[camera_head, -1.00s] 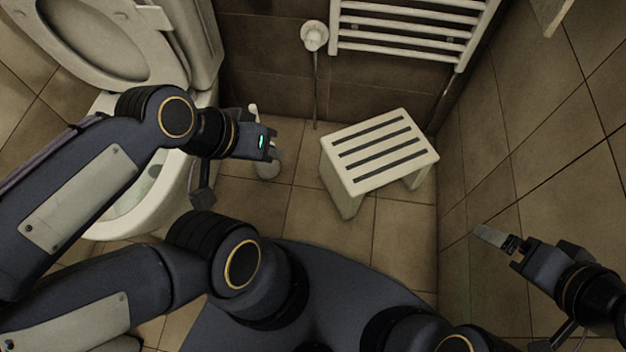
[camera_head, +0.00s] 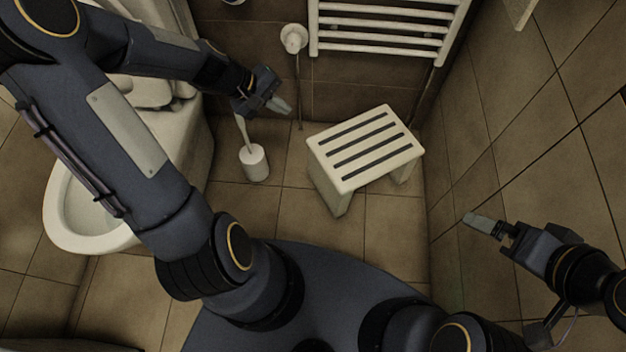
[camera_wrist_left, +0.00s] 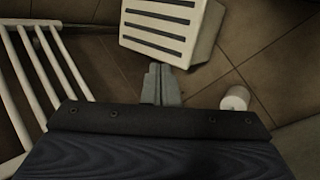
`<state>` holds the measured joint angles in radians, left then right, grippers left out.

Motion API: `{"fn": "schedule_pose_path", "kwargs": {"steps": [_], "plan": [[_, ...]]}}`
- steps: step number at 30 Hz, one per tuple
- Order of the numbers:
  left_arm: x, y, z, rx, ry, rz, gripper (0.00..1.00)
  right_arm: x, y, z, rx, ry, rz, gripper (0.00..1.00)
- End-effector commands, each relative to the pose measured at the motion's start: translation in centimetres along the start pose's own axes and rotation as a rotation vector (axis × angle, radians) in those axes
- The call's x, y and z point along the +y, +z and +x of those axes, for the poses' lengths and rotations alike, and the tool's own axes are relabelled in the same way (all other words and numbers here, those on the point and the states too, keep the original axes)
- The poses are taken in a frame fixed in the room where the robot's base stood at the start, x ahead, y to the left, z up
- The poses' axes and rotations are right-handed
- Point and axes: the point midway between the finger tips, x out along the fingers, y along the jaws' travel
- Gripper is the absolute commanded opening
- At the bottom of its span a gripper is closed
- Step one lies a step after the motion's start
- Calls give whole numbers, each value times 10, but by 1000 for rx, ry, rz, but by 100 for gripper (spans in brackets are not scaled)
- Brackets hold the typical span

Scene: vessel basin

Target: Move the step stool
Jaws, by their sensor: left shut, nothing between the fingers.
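The step stool (camera_head: 362,147) is white with dark slots across its top. It stands upright on the tiled floor by the back wall, below the towel rail. It also shows at the top of the left wrist view (camera_wrist_left: 172,30). My left gripper (camera_head: 283,106) is shut and empty, in the air to the left of the stool and apart from it. Its closed fingers show in the left wrist view (camera_wrist_left: 160,84), pointing toward the stool. My right gripper (camera_head: 470,221) is to the right of the stool, by the right wall, and its fingers look closed with nothing visible in them.
A toilet (camera_head: 150,150) stands at the left, partly behind my left arm. A toilet brush holder (camera_head: 255,164) stands on the floor between the toilet and stool. A white towel rail (camera_head: 385,38) is on the back wall. The floor in front of the stool shows bare tile.

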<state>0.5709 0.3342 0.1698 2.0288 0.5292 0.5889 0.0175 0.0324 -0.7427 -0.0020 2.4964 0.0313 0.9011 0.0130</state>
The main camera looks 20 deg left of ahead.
Motion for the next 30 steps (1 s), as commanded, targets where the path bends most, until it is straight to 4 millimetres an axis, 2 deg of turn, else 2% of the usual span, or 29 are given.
{"fn": "schedule_pose_path", "kwargs": {"steps": [1, 3, 5, 9, 13, 15, 18, 21, 24, 30], "plan": [[-14, -17, 21, -19, 12, -102, 0, -1, -1, -2, 0, 0, 0, 100], [-32, -40, 49, -27, 37, -237, 0, -2, -2, -4, 0, 0, 0, 100], [-52, -56, 74, -33, 58, -357, 0, -2, -3, -5, 0, 0, 0, 100], [-107, -82, 134, -41, 102, -655, 0, -4, -4, -9, 0, 0, 0, 100], [-164, -89, 190, -42, 135, -939, 0, -5, -6, -12, 0, 0, 0, 100], [-191, -85, 217, -42, 147, -1074, 0, -6, -6, -13, 0, 0, 0, 100], [-221, -77, 246, -40, 156, -1229, 0, -6, -7, -14, 0, 0, 0, 100], [-239, -69, 264, -40, 160, -1329, 0, -7, -7, -15, 0, 0, 0, 100], [-247, -65, 274, -39, 160, -1373, 0, -6, -7, -14, 0, 0, 0, 100], [-247, -66, 298, -41, 161, -1379, 0, -2, -3, -6, 0, 0, 0, 100]]}}
